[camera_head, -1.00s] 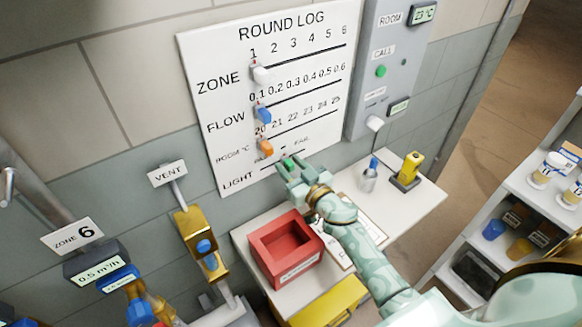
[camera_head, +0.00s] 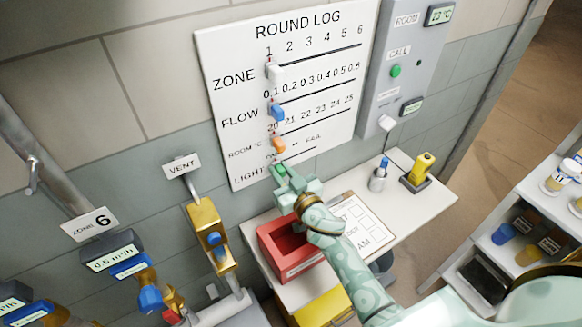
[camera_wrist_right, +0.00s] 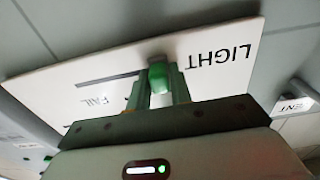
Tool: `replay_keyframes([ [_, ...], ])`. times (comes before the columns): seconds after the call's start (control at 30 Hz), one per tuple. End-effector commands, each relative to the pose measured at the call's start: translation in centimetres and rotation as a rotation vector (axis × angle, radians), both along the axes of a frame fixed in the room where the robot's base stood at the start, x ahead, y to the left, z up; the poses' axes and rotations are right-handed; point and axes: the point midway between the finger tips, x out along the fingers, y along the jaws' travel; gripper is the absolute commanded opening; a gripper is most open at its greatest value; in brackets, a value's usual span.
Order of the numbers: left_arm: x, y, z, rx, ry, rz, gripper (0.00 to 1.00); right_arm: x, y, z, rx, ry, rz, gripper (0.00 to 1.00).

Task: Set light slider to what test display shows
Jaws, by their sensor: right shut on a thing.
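The white round log board (camera_head: 345,115) hangs on the wall, with the LIGHT row at its bottom. My right gripper (camera_head: 281,172) is shut on the green light slider (camera_head: 278,167), at the left part of that row, by the partly hidden PASS label. In the right wrist view the green knob (camera_wrist_right: 158,78) sits between the fingers, next to the upside-down word LIGHT; the bare slot and FAIL lie to its left. A small lower display (camera_head: 411,106) on the grey panel (camera_head: 405,65) is too small to read for certain. My left gripper is not in view.
White, blue and orange sliders (camera_head: 277,110) sit above on the board. Below are a red tray (camera_head: 285,262), a clipboard (camera_head: 352,222), a blue-topped bottle (camera_head: 379,177) and a yellow device (camera_head: 420,170) on a white shelf. Brass valve parts (camera_head: 205,230) stand at left.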

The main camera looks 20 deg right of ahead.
Motion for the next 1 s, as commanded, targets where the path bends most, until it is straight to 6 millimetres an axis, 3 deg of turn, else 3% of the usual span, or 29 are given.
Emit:
replay_keyframes([
  [0.17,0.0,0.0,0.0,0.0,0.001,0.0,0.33,-0.1,0.4,-0.1,0.004,0.001,0.008,0.0],
  [0.2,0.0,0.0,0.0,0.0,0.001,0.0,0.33,-0.1,0.4,-0.1,0.004,0.001,0.008,0.24],
  [0.27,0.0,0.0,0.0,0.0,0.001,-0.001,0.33,-0.1,0.4,-0.1,0.005,0.001,0.008,0.4],
  [0.67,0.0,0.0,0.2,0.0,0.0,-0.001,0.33,-0.9,0.1,0.0,0.003,0.0,0.005,0.4],
  [0.77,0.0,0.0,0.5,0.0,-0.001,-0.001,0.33,-2.7,-0.2,0.0,0.003,0.002,0.005,0.4],
  [1.0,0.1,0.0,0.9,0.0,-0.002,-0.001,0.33,-9.3,-1.0,-0.2,0.004,0.005,0.006,0.4],
])
